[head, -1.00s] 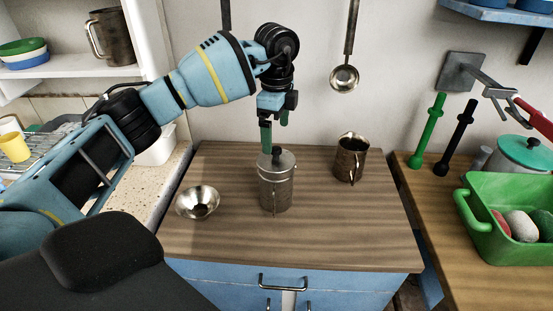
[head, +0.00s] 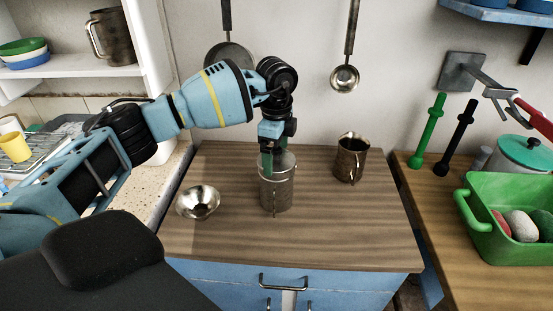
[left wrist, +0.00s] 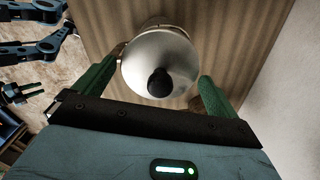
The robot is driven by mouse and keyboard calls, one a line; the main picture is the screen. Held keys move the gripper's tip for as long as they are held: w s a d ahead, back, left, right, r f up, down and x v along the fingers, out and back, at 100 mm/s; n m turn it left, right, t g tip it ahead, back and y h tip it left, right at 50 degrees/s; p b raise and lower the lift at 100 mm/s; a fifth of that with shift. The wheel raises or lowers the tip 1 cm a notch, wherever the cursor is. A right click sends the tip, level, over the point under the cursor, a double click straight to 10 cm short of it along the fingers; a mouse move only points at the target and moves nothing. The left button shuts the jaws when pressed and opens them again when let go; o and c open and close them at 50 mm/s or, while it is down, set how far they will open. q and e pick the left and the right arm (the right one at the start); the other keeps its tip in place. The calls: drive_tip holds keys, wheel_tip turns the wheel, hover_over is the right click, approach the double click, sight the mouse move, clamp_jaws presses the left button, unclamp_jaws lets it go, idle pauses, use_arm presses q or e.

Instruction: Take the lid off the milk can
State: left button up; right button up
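The metal milk can (head: 278,192) stands upright in the middle of the wooden counter, its handle towards me. Its lid (head: 287,161) sits on top. In the left wrist view the round pale lid (left wrist: 150,58) with its dark knob (left wrist: 160,83) lies between my green fingers. My left gripper (head: 268,172) points straight down at the lid; it also shows in the left wrist view (left wrist: 161,70). Its fingers are apart, with gaps visible beside the knob. In the head view the gripper hides the knob. My right gripper (left wrist: 33,90) shows small and dark, fingers apart, empty, away from the can.
A metal funnel-like bowl (head: 198,202) stands left of the can and a metal jug (head: 351,158) right of it. A ladle (head: 344,78) and a pan (head: 229,56) hang on the wall behind. A green tub (head: 485,238) stands on the right counter. The counter's front is clear.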

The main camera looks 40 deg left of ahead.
sight(276, 149)
use_arm(q)
drive_tip(key=c, duration=0.6)
drive_tip(key=shift+r, duration=0.1)
drive_tip(key=shift+r, duration=0.45)
drive_tip(key=r, duration=0.2)
drive_tip(key=shift+s+d+r, duration=0.2)
drive_tip(key=shift+s+r, duration=0.05)
drive_tip(key=shift+r, duration=0.05)
drive_tip(key=s+d+r, duration=0.1)
drive_tip(key=s+d, duration=0.7)
drive_tip(key=s, duration=0.4)
drive_tip(key=shift+s+d+r+p, duration=0.15)
drive_tip(key=shift+s+d+p, duration=0.15)
drive_tip(key=shift+s, duration=0.1)
